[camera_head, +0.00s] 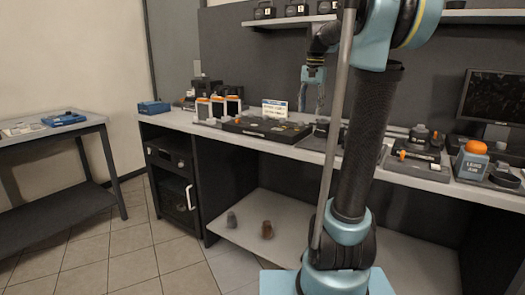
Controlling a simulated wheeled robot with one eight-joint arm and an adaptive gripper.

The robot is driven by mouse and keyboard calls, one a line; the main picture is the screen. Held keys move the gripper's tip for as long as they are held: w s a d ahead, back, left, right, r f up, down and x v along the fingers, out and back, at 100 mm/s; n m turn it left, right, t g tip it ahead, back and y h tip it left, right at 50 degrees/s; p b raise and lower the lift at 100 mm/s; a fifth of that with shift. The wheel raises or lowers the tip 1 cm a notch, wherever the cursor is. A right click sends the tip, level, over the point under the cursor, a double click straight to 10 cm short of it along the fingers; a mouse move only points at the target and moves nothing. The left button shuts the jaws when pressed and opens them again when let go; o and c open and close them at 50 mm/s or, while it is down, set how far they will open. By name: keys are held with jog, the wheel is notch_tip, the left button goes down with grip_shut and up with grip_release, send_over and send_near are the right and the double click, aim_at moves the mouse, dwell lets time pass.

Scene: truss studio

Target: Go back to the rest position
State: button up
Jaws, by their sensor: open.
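My gripper (311,106) hangs above the workbench (180,120), pointing down, with its fingers apart and nothing seen between them. My arm rises from its base in the right half of the picture and bends back at the top, hiding part of the bench. Behind and left of the gripper, a small white sign (275,109) stands by a dark flat tray (250,126) holding several small items.
Left on the bench are a blue box (153,107) and white containers with orange tops (217,107). Right are an orange-capped bottle (472,160) and a monitor (493,97). A shelf (460,16) runs above. A side table (50,132) stands left; tiled floor (120,240) is open between.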

jog(key=s+f+n+t, duration=0.1)
jog(key=s+f+n, duration=0.5)
jog(key=s+f, duration=2.3)
jog(key=shift+s+f+n+t, duration=0.2)
jog(key=shift+s+n+t, duration=0.15)
jog(key=shift+s, duration=0.3)
